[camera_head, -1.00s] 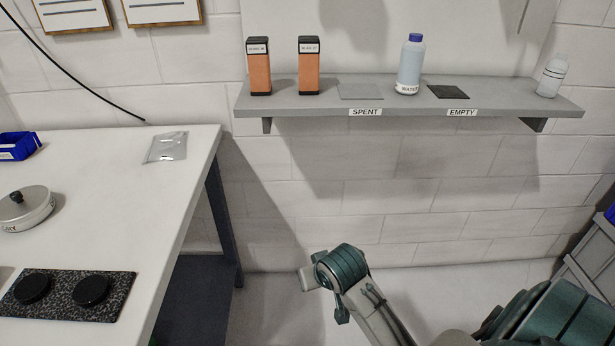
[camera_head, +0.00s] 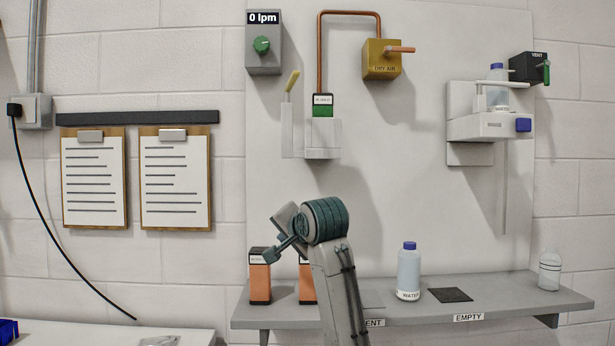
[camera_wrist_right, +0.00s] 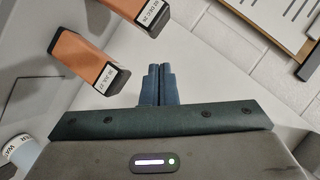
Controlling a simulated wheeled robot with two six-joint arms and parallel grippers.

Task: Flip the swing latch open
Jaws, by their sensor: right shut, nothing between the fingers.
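A pale lever with a yellow tip (camera_head: 292,82), which looks like the swing latch, stands nearly upright at the left of a white wall holder (camera_head: 323,153). A green cartridge (camera_head: 323,105) with a black top sits in this holder, under the copper pipe. The lever stands beside the cartridge, not across it. My right gripper (camera_head: 270,256) is below the holder, in front of the shelf's left part, apart from the lever. In the right wrist view its fingers (camera_wrist_right: 157,68) are together and empty. The lever is not visible there. My left gripper is not in view.
Orange cartridges (camera_head: 260,277) stand on the shelf (camera_head: 520,298) behind my right arm, with a water bottle (camera_head: 409,270) further right. A yellow dry-air valve (camera_head: 382,60) and a bottle bracket (camera_head: 470,128) are on the wall. Clipboards (camera_head: 93,180) hang left.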

